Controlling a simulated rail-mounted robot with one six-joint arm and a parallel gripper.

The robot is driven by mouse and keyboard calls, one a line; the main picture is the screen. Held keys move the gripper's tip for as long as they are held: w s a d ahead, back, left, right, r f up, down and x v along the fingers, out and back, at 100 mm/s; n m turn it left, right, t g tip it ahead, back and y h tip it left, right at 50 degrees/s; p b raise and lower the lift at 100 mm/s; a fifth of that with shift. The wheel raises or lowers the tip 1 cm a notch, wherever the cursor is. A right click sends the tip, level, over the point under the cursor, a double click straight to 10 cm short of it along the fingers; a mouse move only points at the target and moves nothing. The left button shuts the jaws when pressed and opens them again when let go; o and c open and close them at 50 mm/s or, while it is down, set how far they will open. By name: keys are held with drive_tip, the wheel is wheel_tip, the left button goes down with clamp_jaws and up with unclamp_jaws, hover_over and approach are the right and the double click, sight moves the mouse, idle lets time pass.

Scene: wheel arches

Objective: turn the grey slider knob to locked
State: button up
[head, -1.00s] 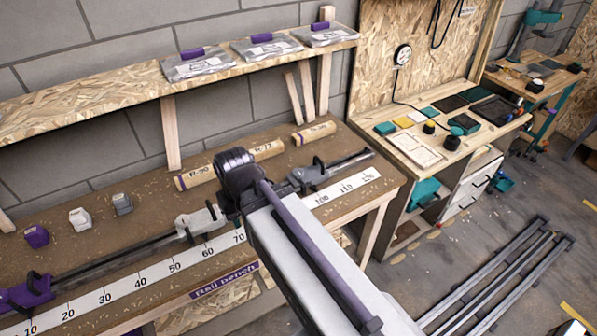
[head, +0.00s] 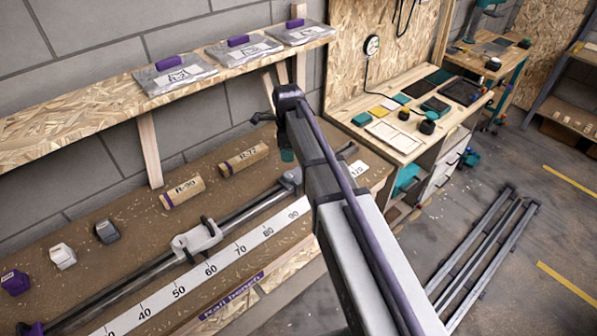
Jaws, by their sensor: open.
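The grey slider (head: 291,178) sits on the long dark rail (head: 255,205) on the bench, right of the white slider (head: 197,240). My arm partly covers the grey slider, and its knob cannot be made out, so its setting does not show. My gripper (head: 286,152) is open, hanging below my wrist with a teal tip showing. In the picture it is just above the grey slider; whether they touch cannot be told. Most of the gripper is hidden by my arm.
A white scale strip (head: 195,283) runs along the bench front. Tubes (head: 181,192) (head: 243,160) and purple, white and grey blocks (head: 106,231) lie behind the rail. A shelf with bags (head: 172,74) overhangs the bench. The floor at right holds loose rails (head: 485,250).

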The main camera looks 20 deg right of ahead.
sight(290, 174)
wheel_tip(290, 174, down, 11)
drive_tip(key=b, duration=1.1)
drive_tip(key=shift+r, duration=0.1)
drive_tip(key=c, duration=0.9)
drive_tip(key=shift+n, duration=0.4)
drive_tip(key=n, duration=0.3)
drive_tip(key=shift+n, duration=2.1)
